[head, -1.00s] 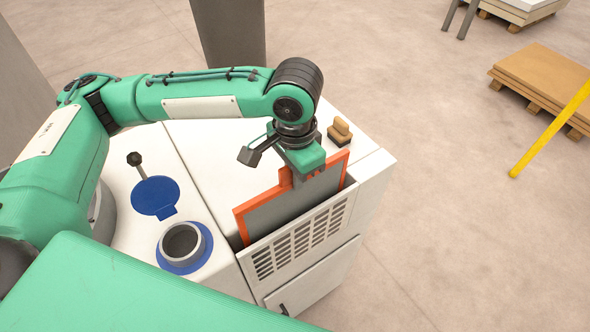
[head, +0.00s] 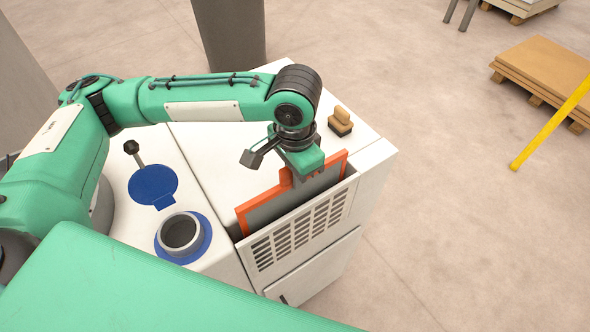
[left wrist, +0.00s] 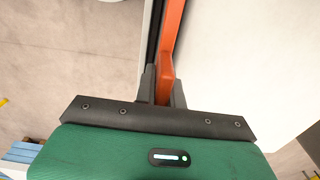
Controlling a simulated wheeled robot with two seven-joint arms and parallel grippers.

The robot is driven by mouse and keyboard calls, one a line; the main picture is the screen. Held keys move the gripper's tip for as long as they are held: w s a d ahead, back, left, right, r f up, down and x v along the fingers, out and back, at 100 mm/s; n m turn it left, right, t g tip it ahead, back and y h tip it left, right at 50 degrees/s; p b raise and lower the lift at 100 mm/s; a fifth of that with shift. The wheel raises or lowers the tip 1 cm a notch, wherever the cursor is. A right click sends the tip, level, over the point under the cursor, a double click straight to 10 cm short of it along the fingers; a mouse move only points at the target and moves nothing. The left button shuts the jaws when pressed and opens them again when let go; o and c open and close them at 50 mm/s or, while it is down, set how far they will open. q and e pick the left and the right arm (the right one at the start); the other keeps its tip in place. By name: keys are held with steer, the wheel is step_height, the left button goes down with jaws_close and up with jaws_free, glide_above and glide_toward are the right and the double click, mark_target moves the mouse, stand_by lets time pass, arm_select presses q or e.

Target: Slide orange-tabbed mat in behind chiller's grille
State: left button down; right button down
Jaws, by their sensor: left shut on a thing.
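The mat (head: 266,212) is grey with an orange frame and an orange tab. It stands on edge behind the slotted grille (head: 300,233) of the white chiller (head: 368,188), its lower part hidden by the grille panel. My left gripper (head: 297,178) is above the mat and shut on its tab. In the left wrist view the gripper's fingers (left wrist: 163,92) pinch the orange tab (left wrist: 167,67), and the mat's orange edge runs up beside a dark gap. My right gripper is not in view.
A blue lid (head: 153,184) and an open grey filler neck (head: 180,234) are to the left. A yellow bar (head: 550,125) and a pallet of boards (head: 550,72) are off on the floor at right.

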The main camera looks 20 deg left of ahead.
arm_select(q)
steer(key=shift+f, duration=0.9)
steer(key=c, duration=1.4)
jaws_free()
step_height(320, 180, up, 14)
steer(key=shift+f+b, duration=0.1)
steer(key=shift+b, duration=1.05)
